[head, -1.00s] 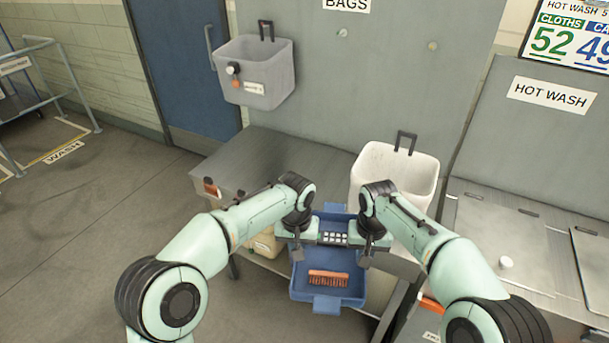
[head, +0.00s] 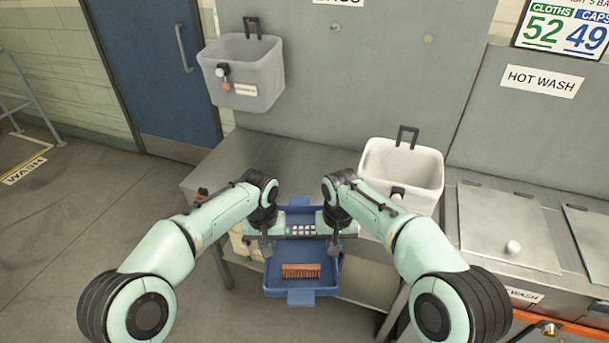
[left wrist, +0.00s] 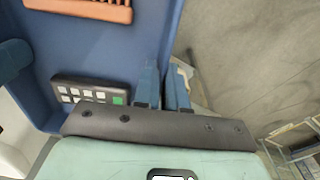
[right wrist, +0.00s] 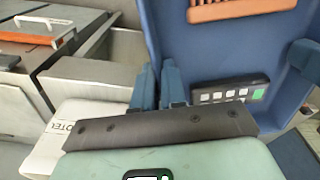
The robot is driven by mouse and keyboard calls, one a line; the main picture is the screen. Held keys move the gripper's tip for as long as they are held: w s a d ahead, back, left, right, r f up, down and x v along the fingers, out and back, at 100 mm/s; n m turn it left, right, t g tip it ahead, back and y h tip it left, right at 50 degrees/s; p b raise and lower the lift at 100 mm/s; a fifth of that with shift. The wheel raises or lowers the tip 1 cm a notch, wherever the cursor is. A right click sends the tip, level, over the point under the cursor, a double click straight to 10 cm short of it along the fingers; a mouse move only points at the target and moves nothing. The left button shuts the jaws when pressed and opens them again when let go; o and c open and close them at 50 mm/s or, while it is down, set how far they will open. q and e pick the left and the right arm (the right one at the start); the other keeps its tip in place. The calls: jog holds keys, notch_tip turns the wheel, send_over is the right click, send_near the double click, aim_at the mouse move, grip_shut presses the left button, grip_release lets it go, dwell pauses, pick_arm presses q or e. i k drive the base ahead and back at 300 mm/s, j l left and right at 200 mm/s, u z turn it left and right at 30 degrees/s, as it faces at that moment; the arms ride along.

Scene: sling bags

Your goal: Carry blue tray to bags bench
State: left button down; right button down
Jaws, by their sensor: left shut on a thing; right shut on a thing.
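The blue tray (head: 331,283) hangs level between my two grippers in the head view, in front of the bags bench (head: 305,160). My left gripper (head: 268,248) is shut on the tray's left wall, and my right gripper (head: 335,248) is shut on its right wall. An orange-brown brush (head: 300,271) and a dark box with pale buttons (head: 302,231) lie in the tray. The tray also shows in the left wrist view (left wrist: 95,48) and the right wrist view (right wrist: 222,52). My forearms hide part of the bench front.
A grey bin (head: 243,80) hangs on the wall above the bench. A white bin (head: 400,175) stands at the bench's right. The hot wash counter (head: 500,225) adjoins on the right. Bench top between the bins looks clear. A lower shelf (head: 365,287) shows under the bench.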

aim_at(299, 184)
jog(key=i+j+z, duration=0.2)
jog(key=i+j, duration=0.25)
jog(key=i+j+z, duration=0.5)
jog(key=i+j, duration=0.3)
jog(key=i, duration=0.1)
